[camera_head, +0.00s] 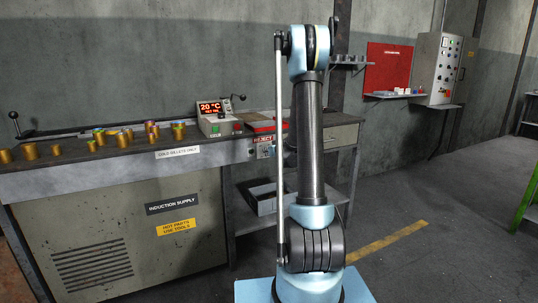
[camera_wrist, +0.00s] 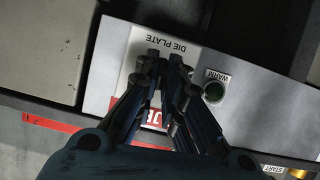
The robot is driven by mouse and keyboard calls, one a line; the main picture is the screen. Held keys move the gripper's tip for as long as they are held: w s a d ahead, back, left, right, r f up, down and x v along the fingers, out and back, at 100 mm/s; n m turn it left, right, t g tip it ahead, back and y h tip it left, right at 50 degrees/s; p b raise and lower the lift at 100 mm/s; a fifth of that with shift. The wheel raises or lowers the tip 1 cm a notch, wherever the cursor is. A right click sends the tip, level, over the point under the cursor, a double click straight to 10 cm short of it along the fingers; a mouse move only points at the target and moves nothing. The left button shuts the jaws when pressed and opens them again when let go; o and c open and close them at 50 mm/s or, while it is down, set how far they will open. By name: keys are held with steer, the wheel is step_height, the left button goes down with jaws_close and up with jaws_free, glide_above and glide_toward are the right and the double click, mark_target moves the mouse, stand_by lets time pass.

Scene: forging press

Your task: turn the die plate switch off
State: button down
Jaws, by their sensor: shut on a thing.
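In the wrist view, a pale panel carries the label DIE PLATE (camera_wrist: 167,48), which reads upside down. My gripper (camera_wrist: 162,68) is at this panel, just below the label in the picture. Its fingers are shut close together on the die plate switch, which they mostly hide. Which way the switch points cannot be told. In the head view my arm stands in front and my gripper does not show.
A dark round WARM button (camera_wrist: 214,92) sits close to the right of my fingers. A red label (camera_wrist: 153,117) is partly hidden behind them. In the head view, a bench (camera_head: 110,160) with several billets stands at left. A wall control box (camera_head: 440,75) hangs at right.

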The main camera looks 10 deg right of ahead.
steer(key=shift+w+a+n+t+h, duration=0.2)
steer(key=shift+n+t+h, duration=0.45)
steer(key=shift+n, duration=0.75)
steer(key=shift+w+a+n+t+h, duration=0.1)
steer(key=shift+a+n+t+h, duration=0.2)
steer(key=shift+n+h, duration=0.85)
steer(key=shift+d+n, duration=0.1)
steer(key=shift+n, duration=0.25)
steer(key=c, duration=1.7)
jaws_free()
steer(key=shift+f, duration=0.15)
steer(key=shift+s+d, duration=0.1)
steer(key=shift+s, duration=0.1)
